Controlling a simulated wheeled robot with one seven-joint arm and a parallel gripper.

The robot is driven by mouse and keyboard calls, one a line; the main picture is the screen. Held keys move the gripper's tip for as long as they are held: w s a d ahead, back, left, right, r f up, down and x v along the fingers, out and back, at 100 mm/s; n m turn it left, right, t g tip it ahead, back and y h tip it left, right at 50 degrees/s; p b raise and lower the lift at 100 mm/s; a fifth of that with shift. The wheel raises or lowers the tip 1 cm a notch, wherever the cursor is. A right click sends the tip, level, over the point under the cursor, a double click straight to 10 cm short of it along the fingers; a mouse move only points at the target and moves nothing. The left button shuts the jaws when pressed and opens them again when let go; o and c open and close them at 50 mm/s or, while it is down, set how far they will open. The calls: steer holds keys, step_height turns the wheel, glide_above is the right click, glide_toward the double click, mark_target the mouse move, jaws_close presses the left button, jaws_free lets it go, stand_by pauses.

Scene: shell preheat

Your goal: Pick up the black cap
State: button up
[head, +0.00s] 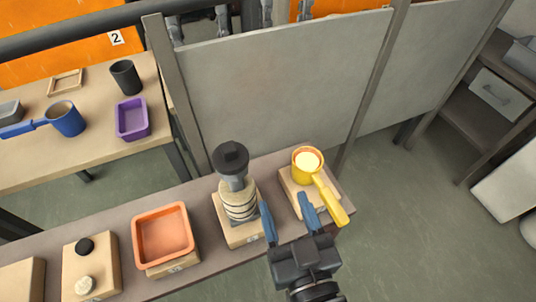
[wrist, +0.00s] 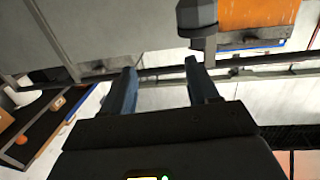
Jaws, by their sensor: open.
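A small round black cap (head: 85,246) lies on a wooden block at the lower left of the head view, next to a whitish piece (head: 86,284). A taller stack stands on another block, with pale rings (head: 240,206) and a dark, many-sided head (head: 231,158) on a grey stem. I cannot tell for sure which dark piece the task names. My gripper (head: 284,202) is open and empty, just right of the stack. In the wrist view my open gripper (wrist: 161,68) has a dark grey many-sided piece (wrist: 197,15) ahead of its right finger, apart from it.
An orange tray (head: 163,236) sits left of the stack, a yellow handled pot (head: 308,163) right of it, close to my gripper. A grey partition (head: 280,75) rises behind. A back-left table holds a purple tray (head: 132,120) and blue pot (head: 66,118).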

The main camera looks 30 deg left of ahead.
mark_target(230, 152)
steer(key=a, duration=0.3)
steer(key=w+a+r+n+g+y, duration=0.1)
steer(key=a, duration=0.3)
steer(key=w+a+r+y, duration=0.1)
steer(key=a, duration=0.2)
steer(key=shift+a+r+n, duration=0.15)
steer(key=shift+a+n, duration=0.1)
steer(key=shift+n, duration=0.15)
steer(key=x, duration=0.5)
steer(key=shift+w+a, duration=0.1)
steer(key=shift+w, duration=0.25)
steer(key=c, duration=1)
